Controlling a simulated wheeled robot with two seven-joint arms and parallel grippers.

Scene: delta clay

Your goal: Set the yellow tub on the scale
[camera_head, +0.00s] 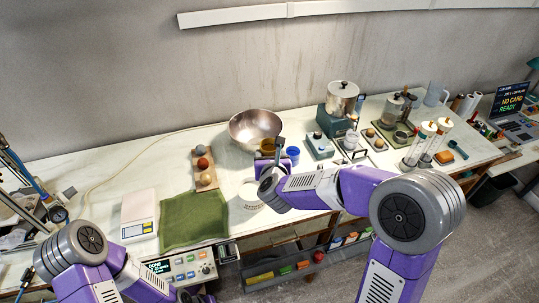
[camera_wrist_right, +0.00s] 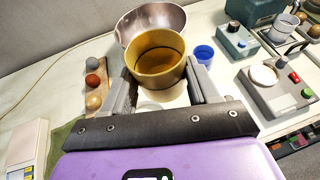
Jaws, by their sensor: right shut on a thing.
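The yellow tub (camera_wrist_right: 155,68) is an open, round, mustard-coloured cup, seen between the fingers of my right gripper (camera_wrist_right: 161,88) in the right wrist view. That gripper is shut on it. In the head view the tub (camera_head: 267,145) is partly hidden by my right gripper (camera_head: 269,158), over the middle of the bench. The scale (camera_head: 138,207) is a white, flat-topped unit with a small yellow-green display, at the left of the bench. Its top looks empty. It also shows at the left edge of the right wrist view (camera_wrist_right: 24,150). My left arm shows at bottom left, but its fingers are out of frame.
A green cloth (camera_head: 194,220) lies just right of the scale. A wooden strip with several balls (camera_head: 204,172) stands behind the cloth. A metal bowl (camera_head: 253,127) is behind the tub, a blue cup (camera_head: 292,154) beside it. A white round container (camera_head: 250,197) stands near the front edge.

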